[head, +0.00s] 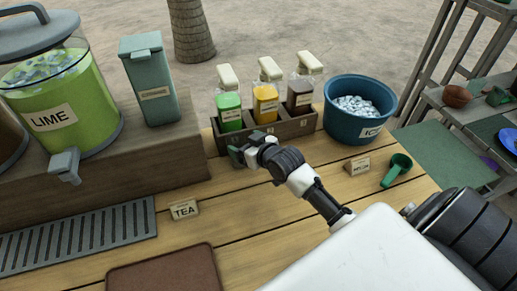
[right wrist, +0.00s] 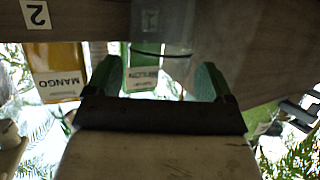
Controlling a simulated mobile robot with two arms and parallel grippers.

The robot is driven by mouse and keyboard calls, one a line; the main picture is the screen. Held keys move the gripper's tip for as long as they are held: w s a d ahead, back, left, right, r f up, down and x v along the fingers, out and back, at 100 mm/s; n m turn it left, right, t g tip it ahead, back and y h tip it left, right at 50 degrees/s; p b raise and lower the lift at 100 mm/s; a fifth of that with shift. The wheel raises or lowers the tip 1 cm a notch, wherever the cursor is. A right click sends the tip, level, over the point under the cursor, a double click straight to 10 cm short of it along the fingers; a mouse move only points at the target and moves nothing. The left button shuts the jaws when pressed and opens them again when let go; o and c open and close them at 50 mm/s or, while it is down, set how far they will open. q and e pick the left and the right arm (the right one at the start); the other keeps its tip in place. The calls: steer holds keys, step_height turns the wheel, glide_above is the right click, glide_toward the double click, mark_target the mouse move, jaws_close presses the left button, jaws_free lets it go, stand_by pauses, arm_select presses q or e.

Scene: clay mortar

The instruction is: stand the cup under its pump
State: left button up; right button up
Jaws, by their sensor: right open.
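In the head view three pump bottles with pale pump heads stand in a dark wooden rack (head: 268,132): a green one (head: 229,112), a yellow one (head: 265,102) and a dark brown one (head: 300,94). My right gripper (head: 242,150) is low in front of the rack's left end, near the green bottle. In the right wrist view its green fingers (right wrist: 157,74) are apart, and a clear cup-like shape (right wrist: 162,28) with a dark rim line shows just beyond them, in front of the rack. The cup is not clear in the head view. My left gripper is out of view.
A blue ice tub (head: 355,122) stands right of the rack, with a green scoop (head: 397,168) and a small card (head: 357,166) nearby. A TEA card (head: 184,209), drip grate (head: 75,245) and brown tray (head: 165,272) lie to the left. The counter between has bare wood.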

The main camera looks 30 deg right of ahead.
steer(key=v, duration=0.8)
